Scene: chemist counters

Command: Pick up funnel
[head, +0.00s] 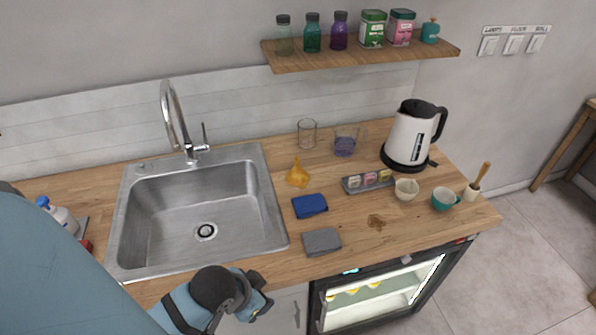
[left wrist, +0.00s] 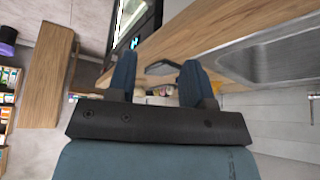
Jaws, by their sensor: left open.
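The funnel (head: 298,175) is amber-yellow. It stands on the wooden counter with its wide end down and narrow stem up, right of the sink and behind a blue cloth. My left gripper (head: 258,295) is at the counter's front edge, below the sink's right corner, well in front of the funnel and apart from it. In the left wrist view its two blue fingers (left wrist: 157,72) are spread with nothing between them. My right gripper is not in view.
A blue cloth (head: 310,205) and a grey cloth (head: 322,241) lie in front of the funnel. The steel sink (head: 274,214) is left of it. A clear beaker (head: 307,134), a beaker with purple contents (head: 345,142) and a kettle (head: 409,138) stand behind and right. A shelf (head: 360,55) hangs above.

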